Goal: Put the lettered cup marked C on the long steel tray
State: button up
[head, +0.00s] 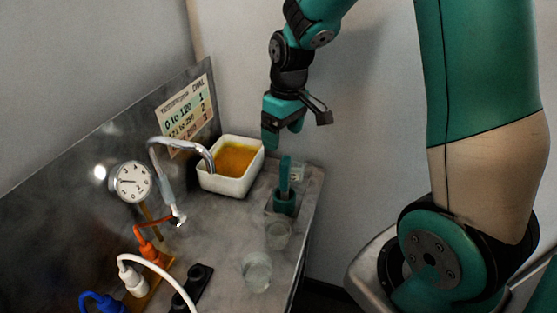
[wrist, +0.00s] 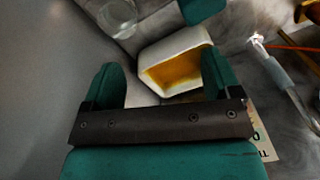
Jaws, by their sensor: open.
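My gripper (head: 284,133) hangs above the far right end of the bench, its fingers pointing down. In the wrist view the two teal fingers of my gripper (wrist: 163,72) stand wide apart with nothing between them. Two clear glass cups stand on the bench: a nearer one (head: 257,272) and a farther one (head: 278,236). A clear cup (wrist: 118,14) also shows at the top of the wrist view. I cannot read a letter on any cup, so I cannot tell which is C. I cannot make out the long steel tray with certainty.
A bent metal pipe, a dial gauge (head: 131,182) and coloured plugs are at left.

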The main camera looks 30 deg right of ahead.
jog(key=s+a+r+n+y, duration=0.1)
jog(key=s+a+r, duration=0.4)
jog(key=s+a, duration=0.3)
jog(key=s+a+r+n+y, duration=0.2)
jog(key=s+a+r, duration=0.3)
jog(key=s+a, duration=0.3)
jog(key=s, duration=0.4)
jog(key=shift+s+a+r, duration=0.15)
jog(key=shift+s+a, duration=0.05)
jog(key=shift+a, duration=0.2)
